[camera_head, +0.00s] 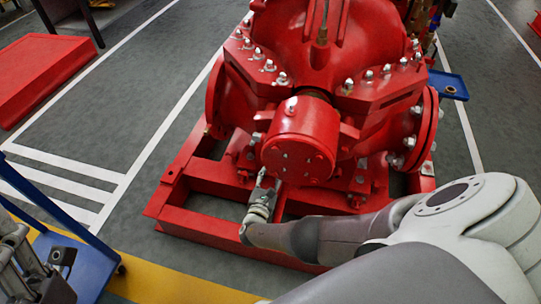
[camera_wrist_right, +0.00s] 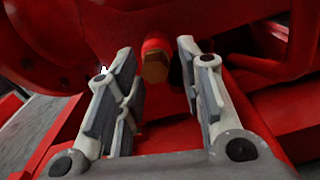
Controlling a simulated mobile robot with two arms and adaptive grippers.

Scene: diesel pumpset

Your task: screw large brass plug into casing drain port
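In the right wrist view, a brass plug (camera_wrist_right: 154,68) with a hex-shaped head sits at a red round boss (camera_wrist_right: 155,45) under the red casing. Whether its thread is fully in the port is hidden. My right gripper (camera_wrist_right: 158,75) is open, its two fingers on either side of the plug, with a gap to each. In the head view my right gripper (camera_head: 262,190) reaches low under the front of the red pump (camera_head: 300,140); the plug is hidden there. Grey metal parts at the bottom left look like my left gripper (camera_head: 38,268), cut off by the frame edge.
The red base frame (camera_head: 178,190) surrounds the space below the pump, with its rails close to my right gripper. A blue cart (camera_head: 80,262) stands at the lower left. Open grey floor (camera_head: 120,110) lies left of the pump.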

